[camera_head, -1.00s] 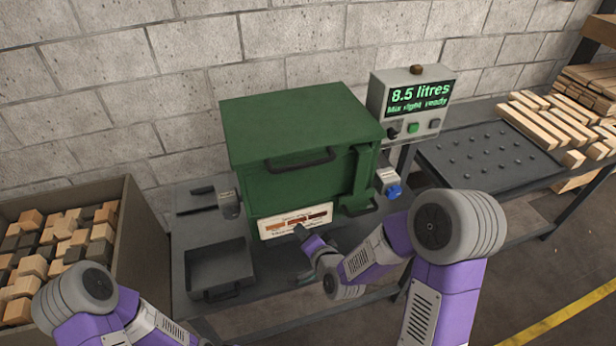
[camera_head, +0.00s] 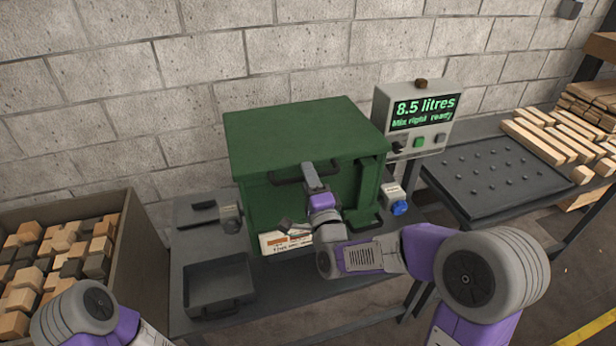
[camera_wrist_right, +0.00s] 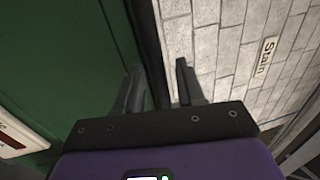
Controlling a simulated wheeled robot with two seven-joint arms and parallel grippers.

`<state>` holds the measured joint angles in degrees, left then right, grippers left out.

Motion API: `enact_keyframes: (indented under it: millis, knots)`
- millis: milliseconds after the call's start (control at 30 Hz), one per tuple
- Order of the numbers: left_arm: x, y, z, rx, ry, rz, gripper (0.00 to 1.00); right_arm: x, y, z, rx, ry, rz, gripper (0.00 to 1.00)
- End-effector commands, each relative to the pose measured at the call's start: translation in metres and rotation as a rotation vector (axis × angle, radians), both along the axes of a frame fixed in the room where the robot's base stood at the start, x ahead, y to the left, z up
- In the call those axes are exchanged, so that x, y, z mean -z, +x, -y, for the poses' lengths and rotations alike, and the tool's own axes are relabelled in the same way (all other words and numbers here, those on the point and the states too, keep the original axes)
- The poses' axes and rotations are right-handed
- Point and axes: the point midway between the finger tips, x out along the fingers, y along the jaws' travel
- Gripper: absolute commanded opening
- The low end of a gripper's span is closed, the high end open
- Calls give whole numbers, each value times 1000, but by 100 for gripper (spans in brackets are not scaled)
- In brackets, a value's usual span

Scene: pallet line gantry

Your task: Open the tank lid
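The green tank (camera_head: 262,204) stands on the dark bench with its flat green lid (camera_head: 300,135) down. A dark bar handle (camera_head: 284,180) runs along the lid's front edge. My right gripper (camera_head: 309,170) is upright in front of the tank, at the right part of this handle. In the right wrist view, the fingers (camera_wrist_right: 157,82) stand apart, with a dark strip between them in the picture. I cannot tell whether it is the handle or whether they touch it. The tank's green side (camera_wrist_right: 60,60) fills the left. My left gripper is out of view; only my left arm shows.
A grey display box (camera_head: 418,112) reading 8.5 litres stands right of the tank. A dark tray (camera_head: 215,283) sits at the front left of the bench. A bin (camera_head: 145,245) of wooden blocks stands left, and a studded plate (camera_head: 490,165) with wood strips lies right.

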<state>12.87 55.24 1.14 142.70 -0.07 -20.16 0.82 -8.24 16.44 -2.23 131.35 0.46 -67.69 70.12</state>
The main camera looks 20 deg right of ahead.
Motion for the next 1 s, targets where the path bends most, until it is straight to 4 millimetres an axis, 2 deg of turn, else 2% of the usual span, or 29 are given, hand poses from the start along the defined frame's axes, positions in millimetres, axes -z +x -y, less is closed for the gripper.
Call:
enact_keyframes:
  millis: [300, 500, 567, 1000]
  knots:
    - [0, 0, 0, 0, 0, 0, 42, 0, 3, 0, 0, -1, 0, 37]
    - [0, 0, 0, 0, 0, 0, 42, 0, 3, 0, 0, -1, 0, 6]
    - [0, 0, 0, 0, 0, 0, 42, 0, 3, 0, 0, -1, 0, 0]
    - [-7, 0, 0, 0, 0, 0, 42, -7, 4, 5, 9, -1, -11, 0]
